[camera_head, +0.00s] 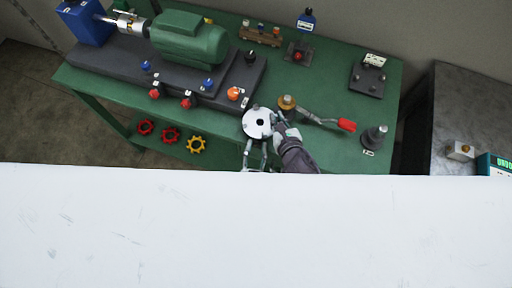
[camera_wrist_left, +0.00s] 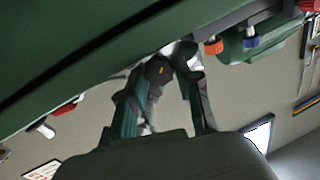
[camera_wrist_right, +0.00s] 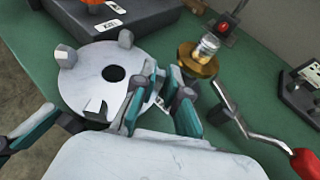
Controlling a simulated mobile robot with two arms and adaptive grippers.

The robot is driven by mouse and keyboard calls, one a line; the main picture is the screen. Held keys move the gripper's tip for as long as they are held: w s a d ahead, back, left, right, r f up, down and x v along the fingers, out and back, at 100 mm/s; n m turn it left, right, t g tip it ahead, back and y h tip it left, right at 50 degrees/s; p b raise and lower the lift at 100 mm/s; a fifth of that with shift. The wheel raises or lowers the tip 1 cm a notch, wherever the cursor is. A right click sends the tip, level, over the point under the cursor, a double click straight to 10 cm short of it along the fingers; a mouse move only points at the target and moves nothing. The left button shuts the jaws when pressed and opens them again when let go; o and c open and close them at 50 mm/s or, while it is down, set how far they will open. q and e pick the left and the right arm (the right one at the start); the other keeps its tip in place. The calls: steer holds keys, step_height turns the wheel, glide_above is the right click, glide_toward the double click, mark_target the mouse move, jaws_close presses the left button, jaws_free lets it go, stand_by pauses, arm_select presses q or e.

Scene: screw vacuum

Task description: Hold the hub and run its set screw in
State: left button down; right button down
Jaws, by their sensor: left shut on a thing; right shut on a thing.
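The hub, a pale round disc with a dark centre hole and upright studs, lies near the front edge of the green bench in the head view (camera_head: 257,117) and fills the left of the right wrist view (camera_wrist_right: 82,84). My left gripper (camera_head: 254,145) is at its front edge, shut on the hub; its fingers also show in the left wrist view (camera_wrist_left: 172,65). My right gripper (camera_head: 281,131) is at the hub's right side. In the right wrist view (camera_wrist_right: 163,85) its fingers close around a small grey piece that I cannot identify. I cannot make out the set screw.
A brass base (camera_head: 287,102) and a bent lever with a red handle (camera_head: 346,125) stand close right of my right gripper. A green motor (camera_head: 188,38) and knobs are behind left. Handwheels (camera_head: 171,135) sit below the bench top.

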arm_select(q)
steer(key=shift+m, duration=0.6)
steer(key=c, duration=0.8)
jaws_free()
steer(key=s, duration=0.4)
steer(key=s+a, duration=0.1)
steer(key=s, duration=0.7)
steer(key=shift+a, duration=0.2)
steer(key=shift+c, duration=0.2)
